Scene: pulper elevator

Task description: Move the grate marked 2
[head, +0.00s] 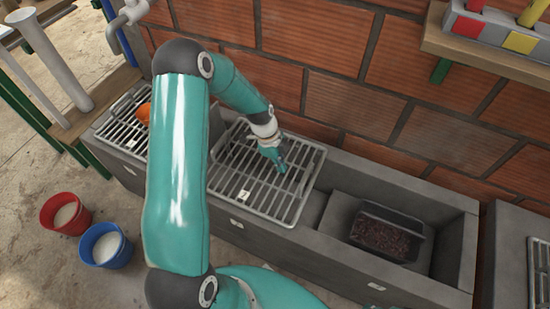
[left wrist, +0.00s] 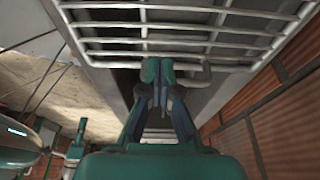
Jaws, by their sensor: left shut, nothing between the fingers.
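The grate (head: 248,172), a grey metal frame of parallel bars, lies over the middle part of the grey trough. A small white tag (head: 243,195) is on its near side; its mark is too small to read surely. My left gripper (head: 280,163) is shut and empty, fingers pointing down at the grate's bars. In the left wrist view, the closed fingertips (left wrist: 157,66) are by the grate's edge (left wrist: 165,58) and a bent wire loop (left wrist: 205,78). I cannot tell whether they touch it. My right gripper is not in view.
Another grate (head: 120,127) covers the trough's left end, with an orange object (head: 143,113) there. The trough's right part is open and holds a dark tray (head: 385,232) of dark reddish material. Red (head: 66,213) and blue (head: 105,245) buckets stand on the floor. A brick wall runs behind.

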